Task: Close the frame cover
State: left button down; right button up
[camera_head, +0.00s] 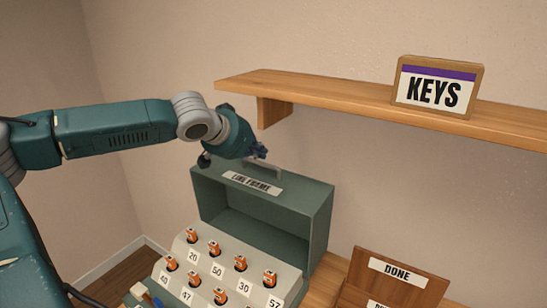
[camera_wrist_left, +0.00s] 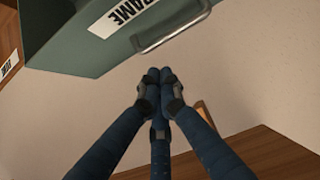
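The green frame cover (camera_head: 318,215) stands open behind the line frame's sloped panel (camera_head: 183,246). Its label, which looks like "LINE FRAME", is on the upper face. A metal bar handle (camera_head: 268,170) is fixed there; in the left wrist view the handle (camera_wrist_left: 172,34) sits just beyond my fingertips. My left gripper (camera_head: 260,151) is above and beside the handle, partly overlapping it in the head view. In the left wrist view its fingers (camera_wrist_left: 159,75) come together at the tips with nothing between them. My right gripper is out of view.
Several orange plugs (camera_head: 215,248) stand on the numbered panel under the open cover. A wooden shelf (camera_head: 350,102) with a KEYS sign (camera_head: 433,92) juts from the wall, close right of my left gripper. A wooden DONE box (camera_head: 398,271) stands at the lower right.

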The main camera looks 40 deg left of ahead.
aim_at(270, 179)
pick_arm(q)
jog(key=x, duration=0.4)
jog(key=shift+s, duration=0.1)
jog(key=x, duration=0.2)
jog(key=shift+w+f, duration=0.2)
jog(key=shift+w, duration=0.05)
jog(key=shift+p+x, duration=0.3)
jog(key=shift+x, duration=0.65)
jog(key=shift+w, duration=0.15)
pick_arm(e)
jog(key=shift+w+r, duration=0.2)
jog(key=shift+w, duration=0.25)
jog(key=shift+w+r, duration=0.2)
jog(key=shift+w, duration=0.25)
pick_arm(q)
jog(key=shift+f, duration=0.1)
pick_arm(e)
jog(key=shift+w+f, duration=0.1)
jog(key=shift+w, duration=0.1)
